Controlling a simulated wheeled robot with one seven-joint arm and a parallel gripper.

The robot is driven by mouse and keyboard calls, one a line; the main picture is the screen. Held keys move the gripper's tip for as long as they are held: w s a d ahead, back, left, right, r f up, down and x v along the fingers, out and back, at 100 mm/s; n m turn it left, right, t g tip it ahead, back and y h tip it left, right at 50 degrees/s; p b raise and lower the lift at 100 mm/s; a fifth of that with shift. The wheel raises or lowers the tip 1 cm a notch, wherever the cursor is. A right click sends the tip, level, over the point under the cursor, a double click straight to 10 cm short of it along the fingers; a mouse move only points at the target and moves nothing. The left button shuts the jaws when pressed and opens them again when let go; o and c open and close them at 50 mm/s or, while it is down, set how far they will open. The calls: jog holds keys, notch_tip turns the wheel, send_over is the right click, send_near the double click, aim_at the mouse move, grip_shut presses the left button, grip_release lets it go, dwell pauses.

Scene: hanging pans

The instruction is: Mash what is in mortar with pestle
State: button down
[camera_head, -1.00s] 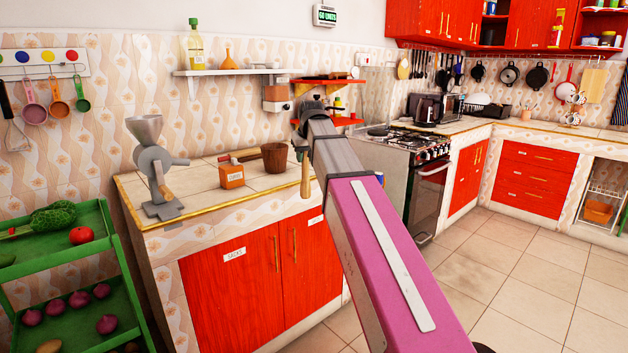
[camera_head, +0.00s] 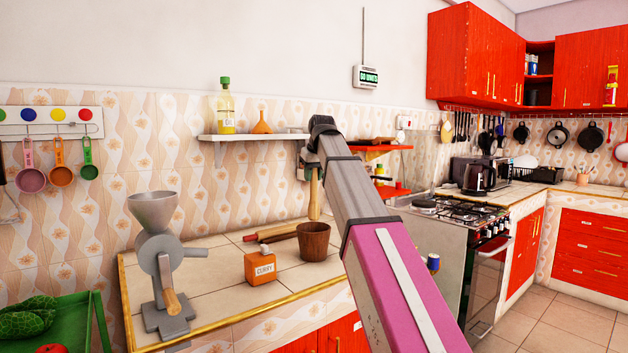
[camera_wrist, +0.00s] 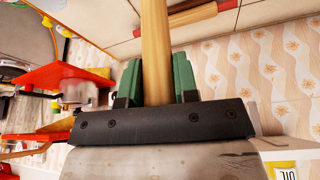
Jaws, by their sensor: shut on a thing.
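The mortar (camera_head: 314,242) is a brown wooden cup standing upright on the tiled counter. Its inside is hidden from this angle. The pestle (camera_head: 314,196) is a light wooden rod hanging upright from my gripper (camera_head: 310,166). Its lower end is near the mortar's rim; I cannot tell whether it is over the opening or behind it. In the wrist view the pestle (camera_wrist: 155,50) sits between the green fingers of my gripper (camera_wrist: 157,82), which are shut on it.
An orange curry box (camera_head: 260,268) stands left of the mortar. A rolling pin (camera_head: 275,233) lies behind them. A grey grinder (camera_head: 160,265) stands at the counter's left. A shelf (camera_head: 255,138) hangs above, and a stove (camera_head: 460,213) is at right.

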aim_at(313, 207)
jog(key=shift+w, duration=0.2)
jog(key=shift+f, duration=4.4)
jog(key=shift+f, duration=1.2)
jog(key=shift+r, duration=1.2)
jog(key=shift+f, duration=1.25)
